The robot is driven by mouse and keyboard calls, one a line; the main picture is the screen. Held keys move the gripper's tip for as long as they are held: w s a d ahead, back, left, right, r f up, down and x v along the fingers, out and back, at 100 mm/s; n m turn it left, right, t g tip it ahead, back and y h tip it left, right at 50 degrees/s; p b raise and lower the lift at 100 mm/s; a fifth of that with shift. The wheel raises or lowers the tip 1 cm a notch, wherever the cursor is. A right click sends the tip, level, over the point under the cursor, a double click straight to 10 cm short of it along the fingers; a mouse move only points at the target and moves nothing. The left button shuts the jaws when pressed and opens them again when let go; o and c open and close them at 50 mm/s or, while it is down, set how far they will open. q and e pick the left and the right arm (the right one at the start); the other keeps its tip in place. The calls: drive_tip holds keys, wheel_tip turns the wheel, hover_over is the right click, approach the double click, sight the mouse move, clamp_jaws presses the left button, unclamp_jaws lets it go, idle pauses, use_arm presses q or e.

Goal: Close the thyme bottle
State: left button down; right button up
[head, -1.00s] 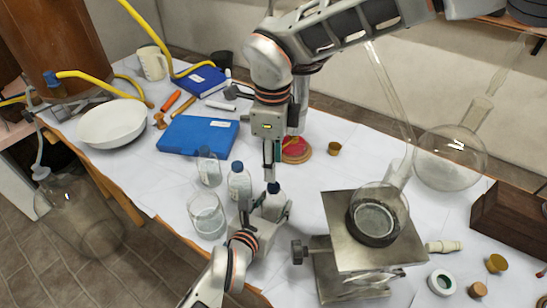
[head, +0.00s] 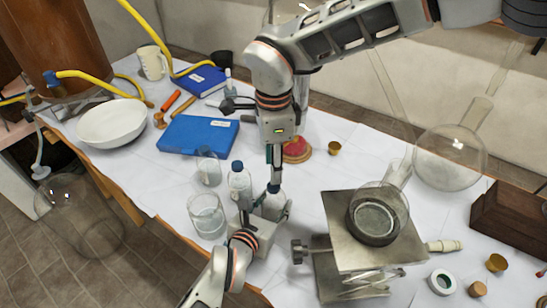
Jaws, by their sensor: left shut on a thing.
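A small clear bottle (head: 272,207) stands on the table between the fingers of my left gripper (head: 268,214), which is shut on it. Its label cannot be read, so I cannot tell for sure that it is the thyme bottle. A dark blue cap (head: 273,188) is at the bottle's top; whether it is fully seated cannot be seen. My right gripper (head: 274,180) points straight down with its fingertips at the cap. Its fingers are seen edge-on, so whether they grip the cap is unclear.
Another blue-capped bottle (head: 239,185), a clear glass (head: 207,214) and a clear vessel (head: 208,168) stand close on the left. A metal lab jack (head: 343,255) stands close on the right.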

use_arm(q)
drive_tip(key=shift+f, duration=0.1)
use_arm(e)
drive_tip(key=shift+f, duration=3.15)
drive_tip(key=shift+c, duration=0.4)
clamp_jaws()
drive_tip(key=m, duration=0.5)
drive_tip(key=shift+o, duration=0.7)
unclamp_jaws()
drive_tip(key=shift+r, duration=0.15)
